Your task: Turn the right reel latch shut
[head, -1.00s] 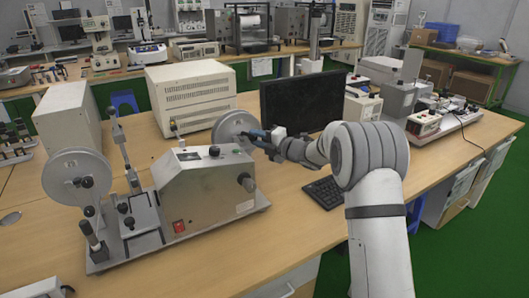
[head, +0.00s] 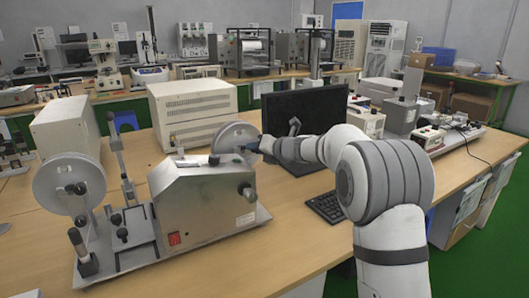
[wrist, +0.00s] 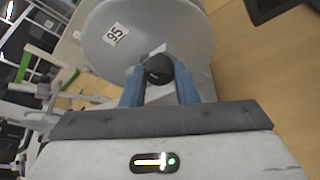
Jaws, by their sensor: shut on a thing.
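The reel machine is a metal unit (head: 205,205) on the wooden table, with a left reel (head: 55,187) and a right reel (head: 232,134), both pale grey discs. The wrist view shows the right reel (wrist: 150,30) close up, with a "95" label and the dark, round right reel latch (wrist: 159,68) at its hub. My gripper (wrist: 159,80) has its two blue fingers on either side of the latch and is shut on it. In the head view my gripper (head: 248,147) reaches the right reel from the right; the latch is hard to make out there.
A black monitor (head: 304,125) and a keyboard (head: 326,207) stand right of the machine, close to my arm. A beige instrument box (head: 194,112) stands behind the right reel. The table front (head: 225,258) is bare.

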